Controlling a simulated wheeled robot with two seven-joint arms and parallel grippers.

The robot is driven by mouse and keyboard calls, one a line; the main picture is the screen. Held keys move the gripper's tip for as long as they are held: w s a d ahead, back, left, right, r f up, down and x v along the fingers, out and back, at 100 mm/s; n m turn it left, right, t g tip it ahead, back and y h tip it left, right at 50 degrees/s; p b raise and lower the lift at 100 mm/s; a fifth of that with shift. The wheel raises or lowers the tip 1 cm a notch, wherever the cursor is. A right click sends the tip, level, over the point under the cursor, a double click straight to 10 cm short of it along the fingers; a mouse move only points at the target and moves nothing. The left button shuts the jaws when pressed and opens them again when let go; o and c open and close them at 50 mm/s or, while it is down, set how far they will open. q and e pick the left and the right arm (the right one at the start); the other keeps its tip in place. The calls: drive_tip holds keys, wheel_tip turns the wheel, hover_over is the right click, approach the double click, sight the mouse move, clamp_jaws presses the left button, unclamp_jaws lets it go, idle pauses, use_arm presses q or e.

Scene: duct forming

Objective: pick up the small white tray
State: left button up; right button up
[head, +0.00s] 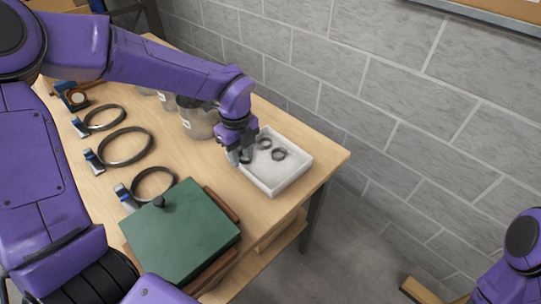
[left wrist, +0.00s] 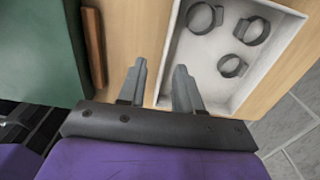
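The small white tray (head: 294,176) sits on the wooden table near its right corner, with a few dark rings lying in it. It also shows in the left wrist view (left wrist: 205,78), with three rings inside. My left gripper (head: 239,156) is at the tray's left wall in the head view. In the left wrist view its two fingers (left wrist: 158,85) are apart, with the tray's near-left wall between or just below them; contact cannot be told. My right arm shows at the lower right of the head view, but its gripper fingers are out of view.
A green box or board (head: 182,232) with a black knob lies at the table's front. Several black ring clamps (head: 125,146) lie at the left. Grey metal cans (head: 198,120) stand behind the gripper. A brick wall (head: 400,90) runs behind the table.

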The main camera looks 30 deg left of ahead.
sight(247, 170)
use_arm(q)
drive_tip(key=f, duration=0.2)
drive_tip(key=f+p, duration=0.1)
drive_tip(key=f, duration=0.1)
drive_tip(key=d+f, duration=0.1)
drive_tip(key=f, duration=0.1)
drive_tip(key=shift+w+f+p, duration=0.1)
drive_tip(key=shift+w+p, duration=0.2)
drive_tip(key=shift+f, duration=0.3)
clamp_jaws()
drive_tip(key=shift+r, duration=0.1)
